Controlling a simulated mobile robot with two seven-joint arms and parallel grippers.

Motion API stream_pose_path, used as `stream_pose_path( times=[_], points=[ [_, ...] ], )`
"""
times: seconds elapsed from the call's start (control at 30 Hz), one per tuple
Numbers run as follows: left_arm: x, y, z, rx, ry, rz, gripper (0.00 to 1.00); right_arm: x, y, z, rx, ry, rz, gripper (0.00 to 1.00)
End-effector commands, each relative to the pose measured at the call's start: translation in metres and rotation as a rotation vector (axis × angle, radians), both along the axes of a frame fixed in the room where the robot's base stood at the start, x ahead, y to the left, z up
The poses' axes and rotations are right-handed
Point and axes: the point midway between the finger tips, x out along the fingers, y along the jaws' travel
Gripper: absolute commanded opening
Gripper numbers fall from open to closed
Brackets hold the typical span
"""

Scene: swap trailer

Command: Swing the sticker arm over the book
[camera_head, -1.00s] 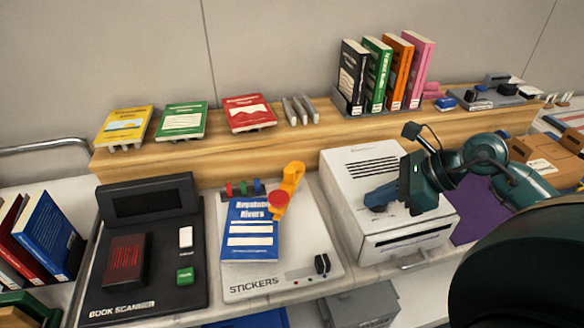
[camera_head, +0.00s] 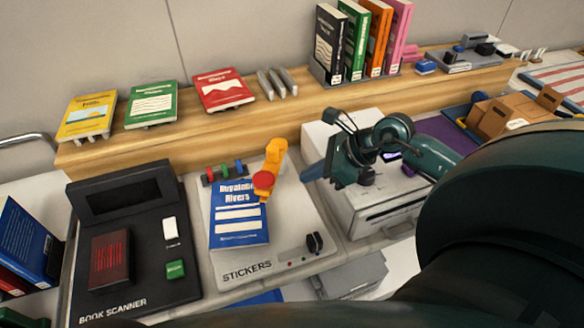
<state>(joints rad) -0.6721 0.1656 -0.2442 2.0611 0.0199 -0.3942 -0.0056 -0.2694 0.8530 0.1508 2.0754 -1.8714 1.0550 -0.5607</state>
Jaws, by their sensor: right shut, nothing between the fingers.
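The blue book (camera_head: 240,222) lies flat on the white stickers station (camera_head: 290,213). The orange sticker arm (camera_head: 275,158) stands at the back right of the book, and its red round end (camera_head: 263,180) hangs over the book's upper right corner. My right gripper (camera_head: 306,176) is shut and empty, just right of the sticker arm with a small gap showing between them. Its fingers point left toward the sticker arm.
The black book scanner (camera_head: 152,247) is left of the station. A white printer-like box (camera_head: 385,207) stands right, below my right arm. Books and stands line the wooden shelf (camera_head: 225,122) behind. Red, green and blue pieces (camera_head: 224,171) sit behind the book.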

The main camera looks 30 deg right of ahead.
Motion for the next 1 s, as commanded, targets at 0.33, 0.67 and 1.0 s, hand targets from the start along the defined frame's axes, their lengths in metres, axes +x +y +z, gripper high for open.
stream_pose_path(
  times=[0.33,0.67,1.0],
  points=[
    [0.001,0.006,0.004,0.009,0.016,0.017,0.43,0.027,0.027,-0.001,0.001,-0.001,0.000,0.00],
    [0.002,0.007,0.002,0.010,0.020,0.025,0.43,0.030,0.030,-0.002,-0.002,-0.001,0.001,0.00],
    [0.001,0.004,-0.001,0.005,0.019,0.020,0.43,0.034,0.025,-0.003,-0.002,0.000,-0.008,0.00]
  ],
)
